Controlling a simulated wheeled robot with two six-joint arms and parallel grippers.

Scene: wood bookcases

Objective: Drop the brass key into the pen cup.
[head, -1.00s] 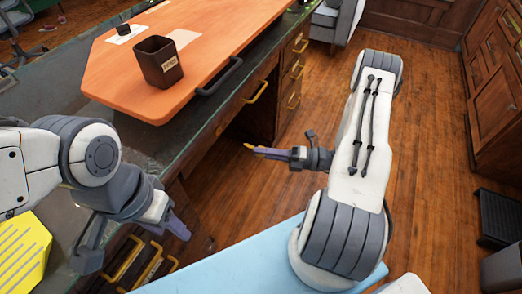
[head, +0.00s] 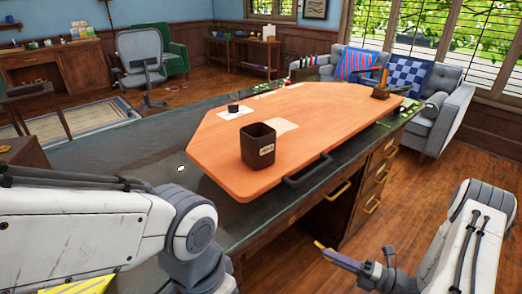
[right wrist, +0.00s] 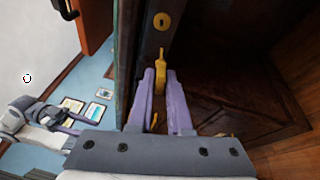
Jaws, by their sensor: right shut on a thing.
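The pen cup (head: 258,146) is a dark brown, square, open-topped cup with a small label. It stands upright on the orange desk top in the head view. My right gripper (head: 332,252) is low in front of the desk, below and to the right of the cup. It is shut on the brass key (head: 319,245), whose yellow end sticks out past the fingertips. The right wrist view shows the key (right wrist: 160,72) between the purple fingers.
The orange desk top (head: 225,178) has a dark handle (head: 308,170) at its front edge. Drawers with yellow handles (head: 340,190) lie below. A small dark object (head: 233,108) sits on white paper behind the cup. A brass keyhole plate (right wrist: 162,21) is ahead of the right gripper.

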